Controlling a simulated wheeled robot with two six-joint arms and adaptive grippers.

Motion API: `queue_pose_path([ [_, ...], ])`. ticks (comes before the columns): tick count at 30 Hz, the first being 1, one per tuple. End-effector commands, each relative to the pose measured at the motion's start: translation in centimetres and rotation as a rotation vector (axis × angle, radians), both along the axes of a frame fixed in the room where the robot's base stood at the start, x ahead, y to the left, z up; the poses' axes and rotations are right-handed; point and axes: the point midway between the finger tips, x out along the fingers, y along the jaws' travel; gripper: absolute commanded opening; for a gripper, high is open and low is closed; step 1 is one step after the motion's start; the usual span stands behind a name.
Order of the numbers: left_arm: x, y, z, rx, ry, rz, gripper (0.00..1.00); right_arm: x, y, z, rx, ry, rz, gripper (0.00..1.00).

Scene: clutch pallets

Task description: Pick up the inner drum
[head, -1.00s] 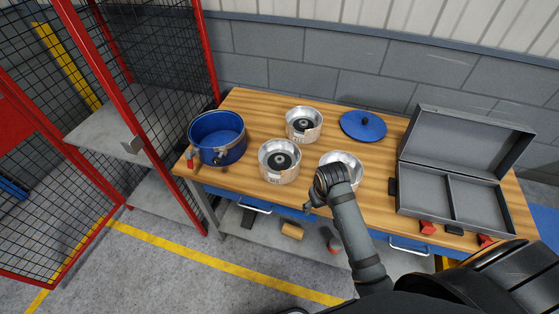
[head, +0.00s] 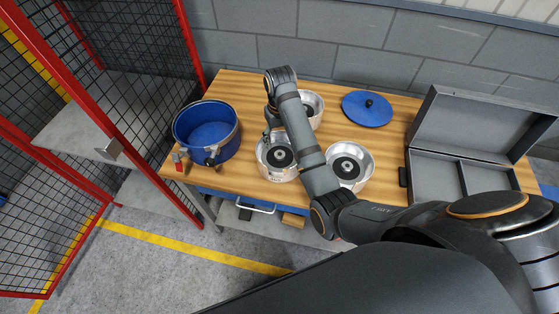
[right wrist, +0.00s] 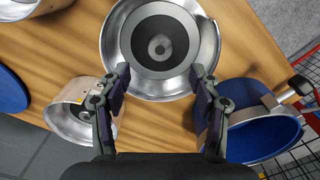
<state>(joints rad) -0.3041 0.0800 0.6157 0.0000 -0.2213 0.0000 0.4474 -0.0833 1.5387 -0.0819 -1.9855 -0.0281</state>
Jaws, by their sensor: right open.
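Three silver metal drums with dark centre discs sit on the wooden bench: one front left (head: 277,172), one at the back (head: 314,104) and one front right (head: 348,165). The frames do not tell which of them is called the inner drum. My right gripper (head: 267,137) is open, pointing down at the front-left drum. In the right wrist view that drum (right wrist: 160,82) lies ahead of the two spread fingers (right wrist: 160,73), its near rim between their tips. I cannot tell whether the fingers touch it. My right arm partly hides the back drum. My left gripper is not in view.
A blue pot (head: 209,132) stands close left of the front-left drum. A blue lid (head: 367,107) lies at the back right. An open grey case (head: 437,180) is on the right. A red mesh cage (head: 90,60) stands left of the bench.

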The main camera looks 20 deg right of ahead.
Motion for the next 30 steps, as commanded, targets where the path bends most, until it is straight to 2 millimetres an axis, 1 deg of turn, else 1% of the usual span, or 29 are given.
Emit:
queue_pose_path([
  [1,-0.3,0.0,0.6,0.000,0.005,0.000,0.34,-0.1,0.0,-0.6,0.000,0.005,0.000,0.63],
  [3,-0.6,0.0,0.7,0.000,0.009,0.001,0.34,-0.1,0.0,-1.5,0.000,0.004,0.000,0.63],
  [5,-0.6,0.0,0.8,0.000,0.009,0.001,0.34,-0.1,0.0,-1.9,0.000,0.003,0.000,0.63],
  [8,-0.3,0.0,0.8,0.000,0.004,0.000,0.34,0.0,0.0,-2.1,0.000,0.001,0.000,0.63],
  [11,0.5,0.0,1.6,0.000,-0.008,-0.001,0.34,-0.2,0.0,-2.8,0.000,0.005,0.000,0.63],
  [14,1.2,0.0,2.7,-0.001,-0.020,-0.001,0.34,-0.3,-0.1,-4.5,-0.001,0.007,0.000,0.63],
  [16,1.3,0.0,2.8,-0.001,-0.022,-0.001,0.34,-0.2,-0.1,-5.8,-0.001,0.005,0.000,0.63],
  [18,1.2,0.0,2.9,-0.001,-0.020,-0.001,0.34,-0.2,-0.1,-6.7,-0.001,0.004,0.000,0.63],
  [21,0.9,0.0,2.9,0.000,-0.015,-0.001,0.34,-0.1,-0.1,-7.3,-0.001,0.002,0.000,0.63],
  [26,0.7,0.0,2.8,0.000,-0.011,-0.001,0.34,-0.1,0.0,-7.3,-0.001,0.001,0.000,0.63],
  [30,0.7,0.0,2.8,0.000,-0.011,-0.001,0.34,-0.1,0.0,-7.3,0.000,0.001,0.000,0.46],
])
